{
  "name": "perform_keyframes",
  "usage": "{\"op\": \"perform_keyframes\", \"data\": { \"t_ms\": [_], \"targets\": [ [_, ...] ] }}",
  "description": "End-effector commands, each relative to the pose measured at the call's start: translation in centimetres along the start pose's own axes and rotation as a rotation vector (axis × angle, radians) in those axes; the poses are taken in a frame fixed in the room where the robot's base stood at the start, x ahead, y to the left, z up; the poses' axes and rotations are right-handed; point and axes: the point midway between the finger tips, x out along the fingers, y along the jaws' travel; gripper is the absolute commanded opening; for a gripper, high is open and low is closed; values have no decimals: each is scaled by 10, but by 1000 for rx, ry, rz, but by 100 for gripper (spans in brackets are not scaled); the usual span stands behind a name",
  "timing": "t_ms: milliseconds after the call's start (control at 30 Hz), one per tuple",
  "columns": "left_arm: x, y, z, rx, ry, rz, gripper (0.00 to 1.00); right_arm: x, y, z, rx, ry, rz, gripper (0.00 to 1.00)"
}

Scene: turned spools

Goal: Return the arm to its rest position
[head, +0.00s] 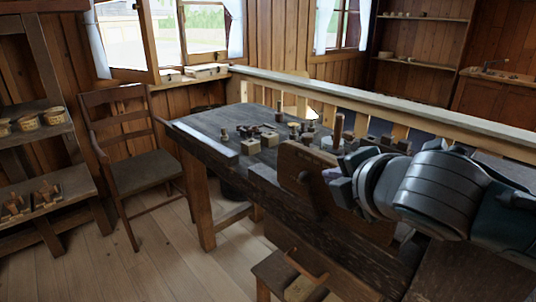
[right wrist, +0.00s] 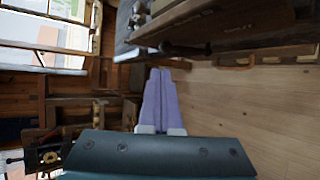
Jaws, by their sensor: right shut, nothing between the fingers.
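My right arm comes in from the right in the head view. Its gripper (head: 330,174) is beside the upright wooden board at the near side of the workbench (head: 215,122). In the right wrist view the two pale purple fingers (right wrist: 161,75) lie together, shut, with nothing between them. Several small turned pieces and wooden blocks (head: 251,146) stand on the bench top, away from the fingers. My left gripper is not in view.
An upright wooden board (head: 300,180) rises at the bench's near side, close to my right gripper. A chair (head: 140,160) stands left of the bench, and a small stool (head: 275,272) stands in front. Shelves (head: 40,135) line the left side. The floor (head: 165,250) between them is clear.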

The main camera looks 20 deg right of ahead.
Motion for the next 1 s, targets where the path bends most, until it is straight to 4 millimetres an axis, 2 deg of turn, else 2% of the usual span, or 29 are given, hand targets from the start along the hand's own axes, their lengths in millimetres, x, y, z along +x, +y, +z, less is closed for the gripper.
{"op": "perform_keyframes", "data": {
  "t_ms": [200, 733, 867, 1000],
  "targets": [
    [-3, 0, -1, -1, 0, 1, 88, -13, 0, 0, 0, 0, -2, 0],
    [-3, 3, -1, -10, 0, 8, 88, -17, -4, -4, 34, 5, -15, 0],
    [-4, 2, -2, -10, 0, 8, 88, -44, -34, -24, 286, 23, -128, 0],
    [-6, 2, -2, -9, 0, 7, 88, -99, -82, -46, 724, -11, -349, 0]
  ]
}}
